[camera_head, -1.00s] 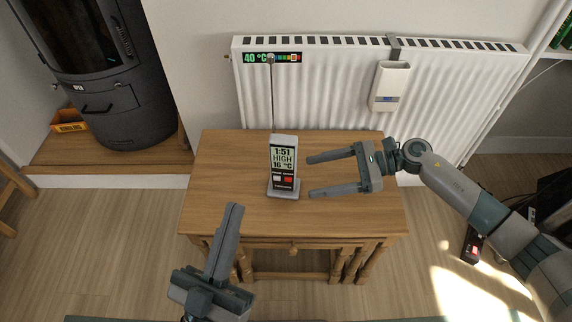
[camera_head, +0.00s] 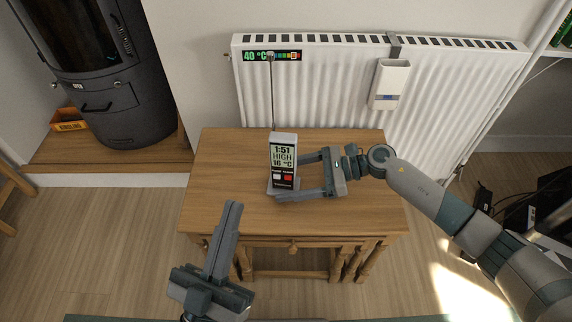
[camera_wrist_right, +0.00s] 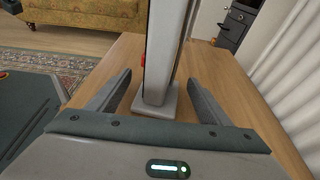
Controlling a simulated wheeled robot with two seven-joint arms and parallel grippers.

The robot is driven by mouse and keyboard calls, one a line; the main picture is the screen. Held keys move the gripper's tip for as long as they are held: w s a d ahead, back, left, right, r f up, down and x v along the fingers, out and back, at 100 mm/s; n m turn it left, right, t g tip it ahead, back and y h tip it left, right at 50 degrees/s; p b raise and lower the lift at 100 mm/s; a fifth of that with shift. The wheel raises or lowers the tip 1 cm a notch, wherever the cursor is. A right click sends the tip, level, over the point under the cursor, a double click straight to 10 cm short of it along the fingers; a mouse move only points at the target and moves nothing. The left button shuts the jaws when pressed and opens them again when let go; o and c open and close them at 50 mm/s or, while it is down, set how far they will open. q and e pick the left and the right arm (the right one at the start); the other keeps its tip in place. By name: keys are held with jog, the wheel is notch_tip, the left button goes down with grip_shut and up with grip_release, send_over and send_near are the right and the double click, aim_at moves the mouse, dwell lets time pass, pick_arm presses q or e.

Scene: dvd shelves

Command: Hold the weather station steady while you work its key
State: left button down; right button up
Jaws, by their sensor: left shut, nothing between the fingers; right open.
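The weather station (camera_head: 283,163) stands upright on the small wooden table. Its display reads 1:51, HIGH and 16 °C, with a white key and a red key (camera_head: 288,178) below. It also shows from the side in the right wrist view (camera_wrist_right: 165,60), standing on its grey foot. My right gripper (camera_head: 288,175) is open at its right side, and the fingers (camera_wrist_right: 152,88) reach along both sides of it with gaps left.
The wooden table (camera_head: 350,215) is otherwise clear. A white radiator (camera_head: 330,90) stands behind it, with a thermometer strip (camera_head: 272,56) and a white box (camera_head: 389,84) on it. A dark stove (camera_head: 120,100) is at the left.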

jog(key=c, duration=1.4)
dwell(1.1)
